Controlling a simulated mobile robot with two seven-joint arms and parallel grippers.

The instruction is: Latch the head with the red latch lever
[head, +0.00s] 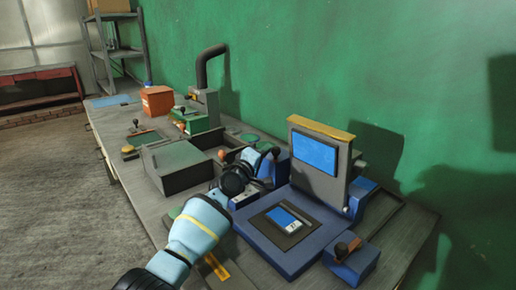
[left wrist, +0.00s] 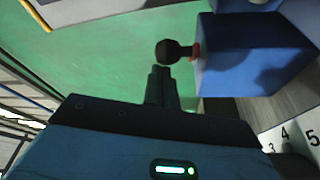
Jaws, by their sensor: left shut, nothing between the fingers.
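The red latch lever (left wrist: 196,51) shows in the left wrist view as a short red piece with a black ball knob (left wrist: 174,50), at the side of a blue block (left wrist: 250,55). My left gripper (left wrist: 160,72) is shut and empty, its fingertips close to the knob; I cannot tell whether they touch. In the head view my left gripper (head: 272,152) is beside the grey upright head (head: 318,184), which has a blue panel and yellow top edge. My arm and gripper hide the red lever there. My right gripper is not in view.
A blue base (head: 286,258) carries a dark pad with a phone-like device (head: 286,216). A dark-knobbed lever on a blue block (head: 347,252) stands at front right. A grey box (head: 178,165), green machine (head: 198,118) and orange box (head: 157,100) stand farther back. A green wall (head: 400,70) runs behind.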

